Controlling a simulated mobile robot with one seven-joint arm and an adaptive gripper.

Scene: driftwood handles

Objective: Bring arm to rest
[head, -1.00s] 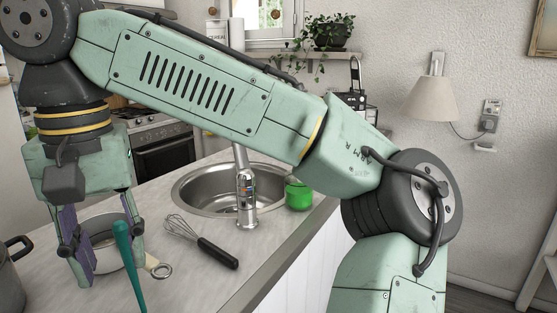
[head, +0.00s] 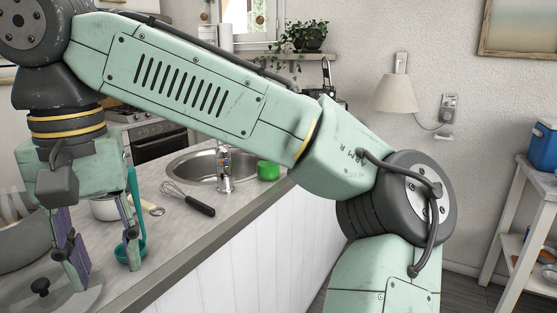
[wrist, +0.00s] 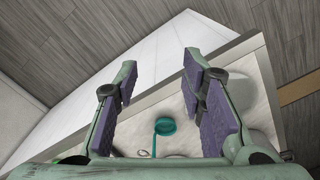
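My arm stretches across the head view, bent, with my gripper (head: 105,268) hanging at the lower left over the counter (head: 172,262). The gripper's purple-padded fingers are apart with nothing between them. In the wrist view my gripper (wrist: 160,60) is also open, above the counter edge. A teal ladle (head: 132,190) shows beside the right finger in the head view. In the wrist view, the ladle (wrist: 164,126) appears between the fingers, lower down; I cannot tell whether anything touches it.
A whisk (head: 190,199), a sink (head: 188,172) with a faucet (head: 223,170) and a green container (head: 268,171) are on the counter. A pot lid (head: 85,300) is at the lower left. A shelf (head: 520,195) with a blue cooler (head: 543,148) stands right.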

